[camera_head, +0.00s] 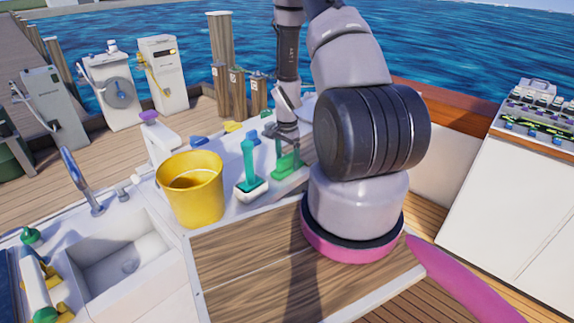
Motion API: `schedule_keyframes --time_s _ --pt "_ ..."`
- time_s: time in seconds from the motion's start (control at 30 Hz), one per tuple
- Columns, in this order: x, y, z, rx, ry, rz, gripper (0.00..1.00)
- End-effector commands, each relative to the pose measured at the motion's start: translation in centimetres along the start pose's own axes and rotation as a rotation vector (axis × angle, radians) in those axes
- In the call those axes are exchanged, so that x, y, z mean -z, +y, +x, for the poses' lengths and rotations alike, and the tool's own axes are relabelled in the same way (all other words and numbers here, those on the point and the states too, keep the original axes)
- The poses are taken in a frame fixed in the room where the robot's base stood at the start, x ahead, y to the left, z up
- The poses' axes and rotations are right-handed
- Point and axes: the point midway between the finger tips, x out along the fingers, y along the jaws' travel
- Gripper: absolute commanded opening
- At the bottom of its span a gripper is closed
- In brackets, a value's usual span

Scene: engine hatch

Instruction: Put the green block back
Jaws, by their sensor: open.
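A green block (283,170) lies on the white counter (222,218), to the right of a green-handled brush. My gripper (287,149) points down right over the block, with its fingers open. The fingers overlap the block in this view, and I cannot tell whether they touch it. The upper part of the block is partly hidden by the gripper. My arm covers the counter to the right of the block.
A yellow bucket (190,190) and the teal-handled brush (248,172) stand left of the block. Small blue and yellow items (233,127) lie behind. A sink (125,255) is at the left. The wooden top (245,270) in front is clear.

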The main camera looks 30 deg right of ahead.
Motion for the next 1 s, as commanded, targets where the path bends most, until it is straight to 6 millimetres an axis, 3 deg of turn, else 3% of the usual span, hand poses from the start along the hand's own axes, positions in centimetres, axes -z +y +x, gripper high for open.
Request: schedule_keyframes --time_s 0.2,0.4,0.77,0.87,1.0 --pt "0.1 -0.1 -5.1 0.004 0.004 0.000 0.89" --pt "0.0 -0.1 -8.4 0.004 0.003 -0.001 0.89" --pt "-0.1 -0.2 -10.6 0.009 0.003 -0.010 0.89" --pt "-0.5 -0.7 -13.3 0.041 0.015 -0.044 0.89" --pt "-2.0 -1.3 -20.2 0.116 0.042 -0.137 0.89"
